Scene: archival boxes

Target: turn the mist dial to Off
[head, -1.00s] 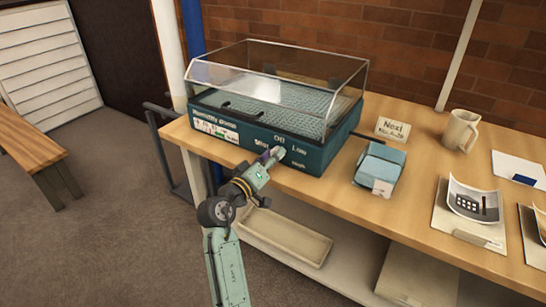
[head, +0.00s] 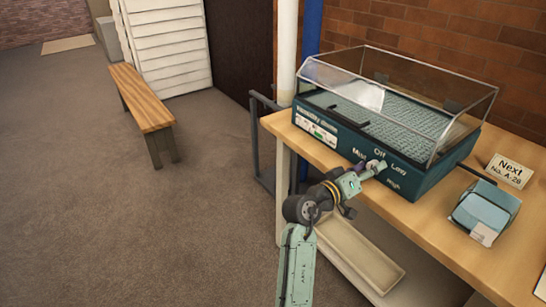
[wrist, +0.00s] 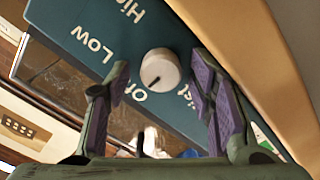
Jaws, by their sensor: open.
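The mist dial is a round pale knob (wrist: 160,64) on the teal front panel of the humidity box (head: 345,143). In the wrist view the words High, Low, Off and Mist are printed around it. The knob's dark mark points down and left, toward the word Off. My gripper (head: 370,170) is at the box's front panel by the dial in the head view. In the wrist view its open fingers (wrist: 159,68) stand on either side of the knob, with a gap on each side. Whether the fingertips reach around the knob's sides is hard to tell.
The box has a clear lid and stands on a wooden table (head: 430,228). A blue box (head: 487,203) and a "Next" card (head: 509,171) lie to its right. A tray (head: 365,258) sits on the shelf below. A wooden bench (head: 140,95) stands on open floor at left.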

